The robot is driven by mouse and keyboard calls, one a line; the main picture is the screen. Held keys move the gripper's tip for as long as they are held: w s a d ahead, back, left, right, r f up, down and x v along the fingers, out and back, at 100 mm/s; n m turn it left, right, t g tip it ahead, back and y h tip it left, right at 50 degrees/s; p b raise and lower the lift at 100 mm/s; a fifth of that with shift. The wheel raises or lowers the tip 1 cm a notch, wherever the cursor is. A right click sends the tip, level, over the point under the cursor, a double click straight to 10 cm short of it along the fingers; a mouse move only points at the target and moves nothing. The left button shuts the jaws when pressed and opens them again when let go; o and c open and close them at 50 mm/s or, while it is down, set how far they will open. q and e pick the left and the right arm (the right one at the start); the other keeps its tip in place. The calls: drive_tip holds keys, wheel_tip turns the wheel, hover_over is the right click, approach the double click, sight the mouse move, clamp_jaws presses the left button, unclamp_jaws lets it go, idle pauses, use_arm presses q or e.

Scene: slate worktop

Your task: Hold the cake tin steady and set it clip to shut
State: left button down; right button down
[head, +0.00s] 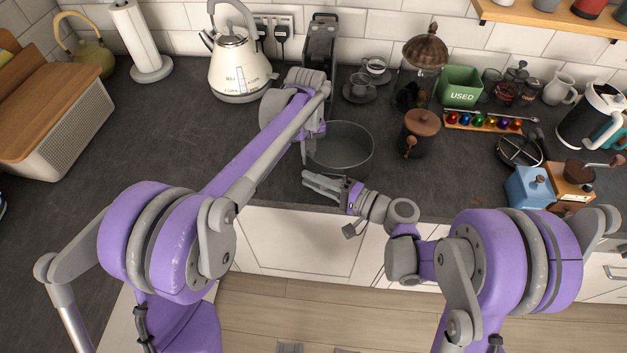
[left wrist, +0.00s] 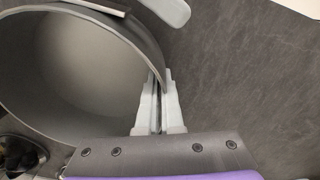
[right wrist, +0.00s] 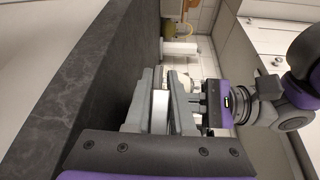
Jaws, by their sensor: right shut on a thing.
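The grey cake tin (head: 345,162) stands open-topped near the worktop's front edge. In the left wrist view, the tin (left wrist: 85,70) fills the left side. My left gripper (left wrist: 156,105) has its fingers closed on either side of the tin's wall; in the head view it is at the tin's left rim (head: 308,140). My right gripper (head: 308,180) is low in front of the tin. In the right wrist view, its fingers (right wrist: 158,105) are shut on a pale strip, apparently the clip. A light strip on the tin's wall (left wrist: 97,6) looks like part of the clip; its angle is unclear.
A kettle (head: 238,68) stands at the back left.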

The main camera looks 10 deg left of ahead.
drive_tip(key=shift+w+m+t+h, duration=0.35)
drive_tip(key=shift+m+t+h, duration=0.2)
drive_tip(key=shift+t, duration=0.25)
drive_tip(key=shift+w+m+t+h, duration=0.35)
drive_tip(key=shift+m+t+h, duration=0.15)
drive_tip(key=shift+t, duration=0.3)
drive_tip(key=c, duration=0.8)
unclamp_jaws()
drive_tip(key=shift+o, duration=0.2)
drive_tip(key=shift+d, duration=0.1)
drive_tip(key=f+v, duration=0.1)
drive_tip(key=v, duration=1)
drive_tip(key=shift+s+d+r, duration=0.25)
drive_tip(key=shift+d+r, duration=0.15)
drive_tip(key=shift+r, duration=0.05)
